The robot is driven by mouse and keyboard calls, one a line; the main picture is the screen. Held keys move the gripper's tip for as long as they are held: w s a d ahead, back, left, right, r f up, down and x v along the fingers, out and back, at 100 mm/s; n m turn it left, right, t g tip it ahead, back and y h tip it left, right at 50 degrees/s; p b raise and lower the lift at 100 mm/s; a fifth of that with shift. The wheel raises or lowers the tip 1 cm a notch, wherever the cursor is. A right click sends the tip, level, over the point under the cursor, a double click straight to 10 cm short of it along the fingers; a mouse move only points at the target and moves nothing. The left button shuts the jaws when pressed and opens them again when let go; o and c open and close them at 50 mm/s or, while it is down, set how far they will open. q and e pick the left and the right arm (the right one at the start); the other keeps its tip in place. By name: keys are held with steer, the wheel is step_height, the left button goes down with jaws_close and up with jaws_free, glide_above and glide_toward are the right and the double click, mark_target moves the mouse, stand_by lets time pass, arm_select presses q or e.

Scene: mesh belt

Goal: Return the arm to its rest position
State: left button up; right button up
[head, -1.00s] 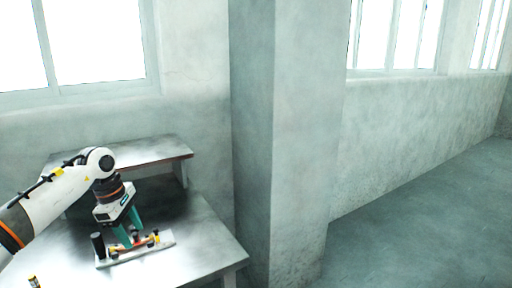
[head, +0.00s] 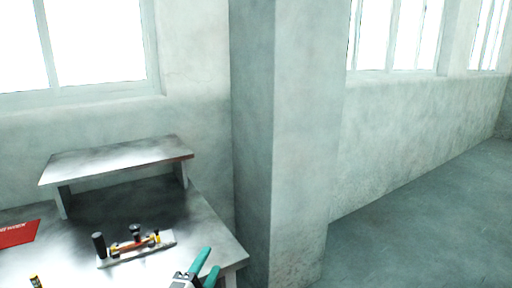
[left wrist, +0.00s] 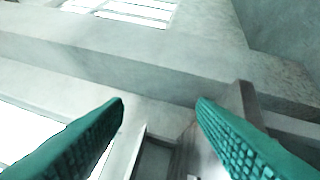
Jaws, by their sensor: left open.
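My left gripper (head: 207,268) shows at the bottom of the head view, near the front right corner of the table. Its two teal fingers are apart with nothing between them. In the left wrist view the fingers (left wrist: 160,105) are also spread and empty, with the wall and part of a metal frame beyond them. The rest of my left arm is out of the head view. My right gripper is not in view.
A metal table (head: 205,225) stands at the lower left with a raised shelf (head: 115,158) at its back. On it are a light fixture plate (head: 155,250) with small parts, a black cylinder (head: 99,245), a red box (head: 18,234) and a small yellow-black item (head: 36,282). A concrete pillar (head: 290,140) stands right of the table.

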arm_select(q)
steer(key=s+a+f+n+g+y, duration=0.6)
steer(key=s+a+f+n+g, duration=0.15)
steer(key=s+f+n, duration=0.45)
steer(key=s+a+f+n+g, duration=0.15)
steer(key=s+f+g, duration=0.25)
steer(key=s, duration=0.5)
steer(key=s+a+f+n+g, duration=0.1)
steer(key=s+f+n+g, duration=0.25)
steer(key=s, duration=0.55)
step_height(320, 180, down, 27)
steer(key=s+g, duration=0.1)
steer(key=s+a+f+g, duration=0.1)
steer(key=s+a+f, duration=0.1)
steer(key=s+f, duration=1.3)
steer(key=shift+s+a+m+g+h+p, duration=0.3)
steer(key=shift+s+a+m, duration=0.1)
steer(key=shift+s, duration=0.3)
